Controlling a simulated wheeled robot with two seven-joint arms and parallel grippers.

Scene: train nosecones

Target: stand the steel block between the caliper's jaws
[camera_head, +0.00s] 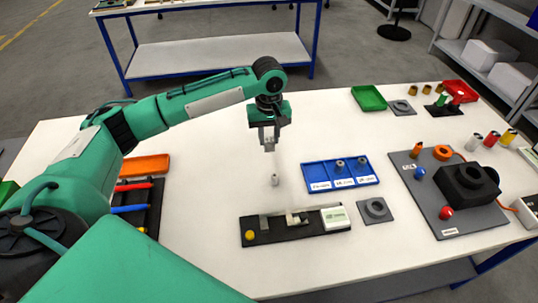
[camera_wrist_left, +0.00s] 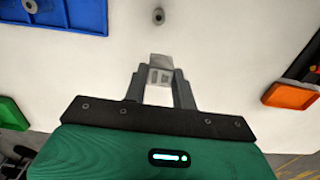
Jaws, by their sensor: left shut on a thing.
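My left gripper (camera_head: 268,146) is held above the white table, behind the caliper in the head view. It is shut on the steel block (camera_wrist_left: 160,62), a small grey block between the fingertips in the left wrist view (camera_wrist_left: 160,84). In the head view the block is hard to tell from the fingers. The caliper (camera_head: 312,229) lies near the table's front, on a black base with a yellow knob at its left and a pale readout box at its right. Its light metal jaws stand apart on the base. My right gripper is not in view.
A small grey cylinder (camera_head: 275,180) stands between gripper and caliper. A blue tray (camera_head: 317,173) with grey pieces is to its right, a grey plate with a ring (camera_head: 375,209) beside the caliper. A grey board with a black fixture (camera_head: 467,185) is at right, an orange tray (camera_head: 146,166) at left.

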